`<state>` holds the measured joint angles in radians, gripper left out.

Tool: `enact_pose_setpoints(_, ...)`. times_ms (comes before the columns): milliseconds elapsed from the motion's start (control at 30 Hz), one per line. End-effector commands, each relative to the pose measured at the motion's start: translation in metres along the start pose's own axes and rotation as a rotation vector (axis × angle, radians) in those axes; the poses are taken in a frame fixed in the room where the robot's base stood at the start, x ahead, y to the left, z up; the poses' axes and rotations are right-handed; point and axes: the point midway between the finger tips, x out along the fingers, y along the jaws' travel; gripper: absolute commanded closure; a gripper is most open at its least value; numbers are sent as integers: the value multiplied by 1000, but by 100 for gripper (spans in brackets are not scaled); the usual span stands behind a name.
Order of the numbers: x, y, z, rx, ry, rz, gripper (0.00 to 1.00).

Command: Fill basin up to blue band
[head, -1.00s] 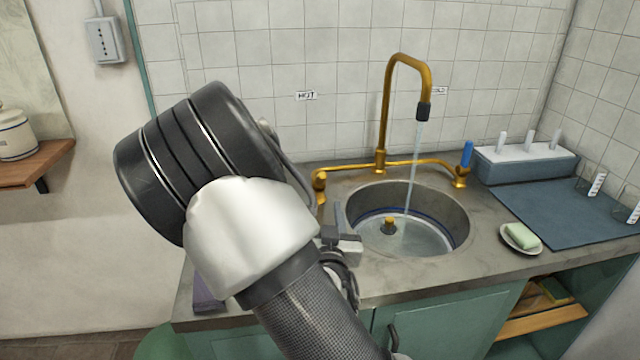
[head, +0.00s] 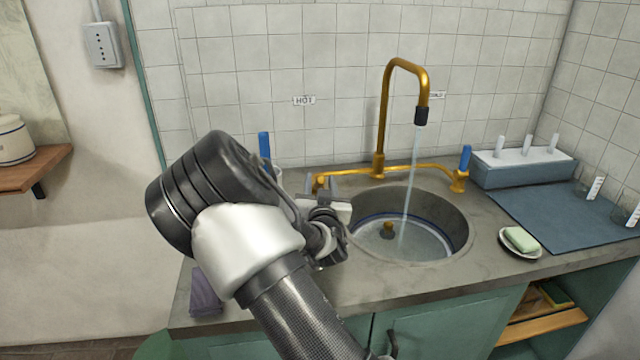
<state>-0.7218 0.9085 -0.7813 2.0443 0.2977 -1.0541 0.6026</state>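The round basin (head: 455,212) is set in the grey counter and holds shallow water (head: 428,242). A dark blue band shows on its inner wall above the water. The brass faucet (head: 383,110) pours a stream (head: 411,170) into the basin.
A "HOT" label (head: 304,101) is on the tiles at left. At right are a blue-grey mat (head: 560,215), a rack (head: 520,168) with white pegs, and a soap dish (head: 508,248) with green soap. A purple cloth (head: 206,292) lies at the counter's left front.

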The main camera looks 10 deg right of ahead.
Motion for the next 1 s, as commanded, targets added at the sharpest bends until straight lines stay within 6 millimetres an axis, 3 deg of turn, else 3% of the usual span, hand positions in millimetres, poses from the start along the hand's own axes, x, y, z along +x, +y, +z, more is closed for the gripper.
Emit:
enact_pose_setpoints(100,0,0,0,0,0,0,62)
enact_pose_setpoints(333,0,0,0,0,0,0,100)
enact_pose_setpoints(667,0,-1,-4,-2,-14,2,100)
enact_pose_setpoints(1000,10,-4,-20,-23,-185,25,100)
